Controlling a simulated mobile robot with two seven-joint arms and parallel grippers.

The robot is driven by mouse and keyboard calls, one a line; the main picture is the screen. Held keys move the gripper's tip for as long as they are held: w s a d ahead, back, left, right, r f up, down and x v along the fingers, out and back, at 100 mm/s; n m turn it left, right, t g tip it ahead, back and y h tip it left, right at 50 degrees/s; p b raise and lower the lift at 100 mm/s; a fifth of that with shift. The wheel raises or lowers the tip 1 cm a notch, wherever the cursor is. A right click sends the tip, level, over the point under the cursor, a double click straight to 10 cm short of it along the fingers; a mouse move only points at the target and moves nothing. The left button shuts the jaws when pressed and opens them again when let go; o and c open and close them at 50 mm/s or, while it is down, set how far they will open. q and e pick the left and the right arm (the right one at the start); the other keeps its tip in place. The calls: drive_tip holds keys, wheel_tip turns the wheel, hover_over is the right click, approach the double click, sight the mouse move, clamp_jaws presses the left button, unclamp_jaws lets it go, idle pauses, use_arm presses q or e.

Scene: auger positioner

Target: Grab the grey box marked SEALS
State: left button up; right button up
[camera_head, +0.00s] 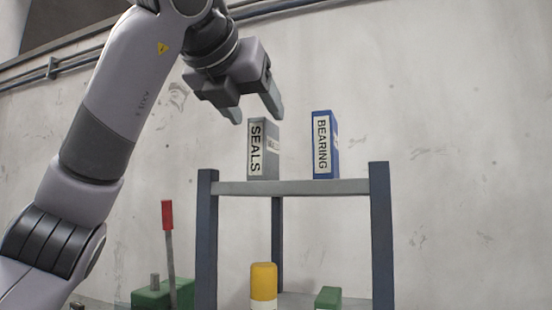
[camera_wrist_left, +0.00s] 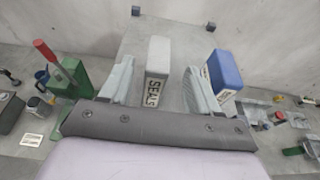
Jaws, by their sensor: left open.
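The grey box marked SEALS (camera_head: 263,150) stands upright on the top shelf of a rack, towards its left side. My left gripper (camera_head: 257,112) is open and above the box in the head view, with its fingers pointing down and nothing between them that I can see held. In the left wrist view the grey box (camera_wrist_left: 157,72) shows between the two open fingers (camera_wrist_left: 158,88), its SEALS label facing the gripper. Whether the fingers are level with the box cannot be told. My right gripper is in neither view.
A blue box marked BEARING (camera_head: 325,145) stands right of the grey box; it is just beyond the right finger in the left wrist view (camera_wrist_left: 224,72). The shelf (camera_head: 300,187) has dark blue posts. Below are a yellow container (camera_head: 263,282) and a red-handled lever (camera_head: 167,216).

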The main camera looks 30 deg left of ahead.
sight(268, 130)
use_arm(q)
drive_tip(key=x, duration=0.2)
drive_tip(key=shift+w+a+r+p, duration=0.1)
drive_tip(key=shift+w+a+p, duration=0.1)
drive_tip(key=shift+w+p, duration=0.15)
drive_tip(key=p+x, duration=0.1)
drive_tip(key=x, duration=0.3)
drive_tip(key=shift+w+a, duration=0.15)
drive_tip(key=shift+w, duration=0.2)
clamp_jaws()
